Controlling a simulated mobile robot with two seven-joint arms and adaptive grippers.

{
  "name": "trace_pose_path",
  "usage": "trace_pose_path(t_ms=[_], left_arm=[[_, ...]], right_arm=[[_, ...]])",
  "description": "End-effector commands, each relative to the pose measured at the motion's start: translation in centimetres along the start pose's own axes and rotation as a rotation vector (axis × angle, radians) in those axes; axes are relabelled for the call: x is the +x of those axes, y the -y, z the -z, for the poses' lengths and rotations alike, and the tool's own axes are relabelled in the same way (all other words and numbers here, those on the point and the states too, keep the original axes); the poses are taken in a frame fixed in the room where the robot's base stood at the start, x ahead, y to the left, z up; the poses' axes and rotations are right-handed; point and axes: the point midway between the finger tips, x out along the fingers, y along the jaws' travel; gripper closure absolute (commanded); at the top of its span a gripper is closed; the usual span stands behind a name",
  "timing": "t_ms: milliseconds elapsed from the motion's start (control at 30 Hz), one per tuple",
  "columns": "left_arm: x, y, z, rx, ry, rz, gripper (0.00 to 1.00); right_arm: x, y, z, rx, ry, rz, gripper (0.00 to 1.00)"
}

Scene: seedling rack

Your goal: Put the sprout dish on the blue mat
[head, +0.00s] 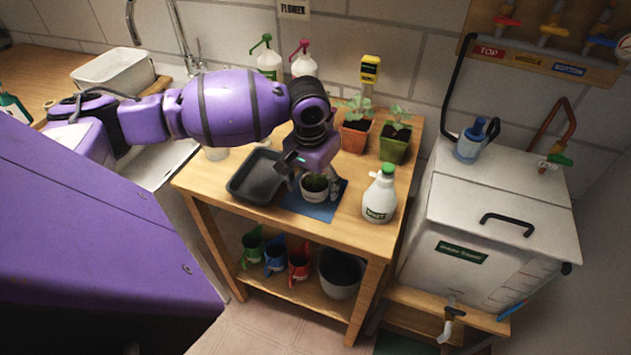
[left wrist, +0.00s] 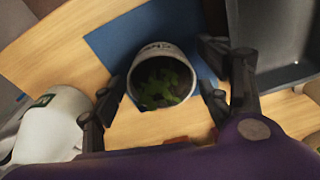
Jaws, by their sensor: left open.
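The sprout dish (head: 315,190) is a small white round pot with dark soil and green sprouts. It appears upright on the blue mat (head: 326,211) on the wooden table; its base is partly hidden. In the left wrist view the dish (left wrist: 160,72) has part of its label showing, with the blue mat (left wrist: 122,38) behind it. My left gripper (head: 316,184) is open around the dish, one finger on each side. In the left wrist view gaps show between the fingers of the gripper (left wrist: 160,100) and the pot wall. My right gripper is not in view.
A black tray (head: 252,192) lies just left of the mat. Potted seedlings (head: 355,136) and more bottles stand behind.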

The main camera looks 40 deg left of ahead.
Motion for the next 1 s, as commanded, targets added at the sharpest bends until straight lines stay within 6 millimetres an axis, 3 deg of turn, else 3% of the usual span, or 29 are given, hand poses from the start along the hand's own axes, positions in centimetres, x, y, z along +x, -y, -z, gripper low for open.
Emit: trace_pose_path(t_ms=[167, 267, 700, 1000], left_arm=[[-0.4, 0.0, 0.1, 0.000, -0.001, 0.001, 0.31], [-1.8, 0.1, 0.2, 0.000, -0.004, 0.001, 0.31], [-10.6, 0.0, 0.1, 0.001, -0.004, 0.001, 0.31], [-12.3, 0.0, 0.0, 0.000, 0.001, 0.000, 0.31]], right_arm=[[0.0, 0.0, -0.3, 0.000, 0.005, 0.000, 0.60], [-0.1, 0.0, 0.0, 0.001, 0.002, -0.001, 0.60], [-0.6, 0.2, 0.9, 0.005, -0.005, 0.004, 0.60], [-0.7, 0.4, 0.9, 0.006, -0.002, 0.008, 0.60]])
